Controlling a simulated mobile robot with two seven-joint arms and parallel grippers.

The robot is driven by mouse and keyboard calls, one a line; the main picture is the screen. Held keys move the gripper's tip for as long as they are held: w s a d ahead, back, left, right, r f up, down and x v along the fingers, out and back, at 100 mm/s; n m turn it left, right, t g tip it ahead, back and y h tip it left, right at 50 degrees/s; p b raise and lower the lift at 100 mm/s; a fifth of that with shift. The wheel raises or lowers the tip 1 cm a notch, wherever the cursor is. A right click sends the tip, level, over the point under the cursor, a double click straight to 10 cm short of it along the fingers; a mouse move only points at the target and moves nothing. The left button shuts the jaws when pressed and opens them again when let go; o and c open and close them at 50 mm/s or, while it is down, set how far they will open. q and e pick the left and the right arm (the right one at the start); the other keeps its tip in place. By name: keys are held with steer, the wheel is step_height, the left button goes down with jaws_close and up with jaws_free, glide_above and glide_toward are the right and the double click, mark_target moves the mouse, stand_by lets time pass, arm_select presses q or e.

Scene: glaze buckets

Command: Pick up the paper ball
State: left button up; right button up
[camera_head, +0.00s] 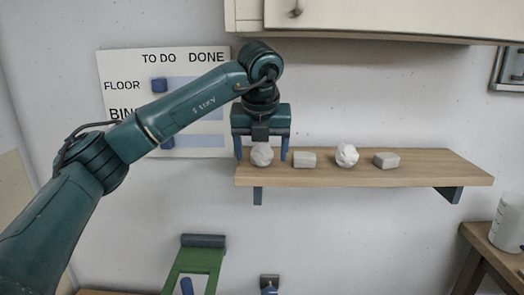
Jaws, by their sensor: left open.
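A pale, rounded ball (262,155) sits at the left end of the wooden shelf (450,172). A second whitish ball (347,155), with a crumpled surface, sits further right on the same shelf. Both look like paper balls; I cannot tell for certain which one is meant. My left gripper (262,159) points down over the left ball. Its fingers are open, one on each side of the ball, and appear apart from it. The ball's top is close under the palm. My right gripper is not in view.
A pale block (304,159) stands just right of the left ball, close to the right finger. Another grey block (386,160) lies further right. A cabinet (390,20) hangs above. A board (112,68) is on the wall behind my arm. A green frame (203,262) stands below.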

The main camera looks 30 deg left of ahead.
mark_target(262, 146)
arm_select(q)
steer(key=w, duration=0.1)
steer(key=w+a+p, duration=0.1)
steer(key=w+a, duration=0.1)
steer(key=w, duration=0.1)
steer(key=shift+r+p, duration=0.1)
steer(key=shift+p, duration=0.25)
steer(key=x, duration=0.3)
steer(key=shift+s, duration=0.15)
steer(key=shift+d, duration=0.1)
steer(key=shift+c, duration=0.2)
steer(key=c, duration=1)
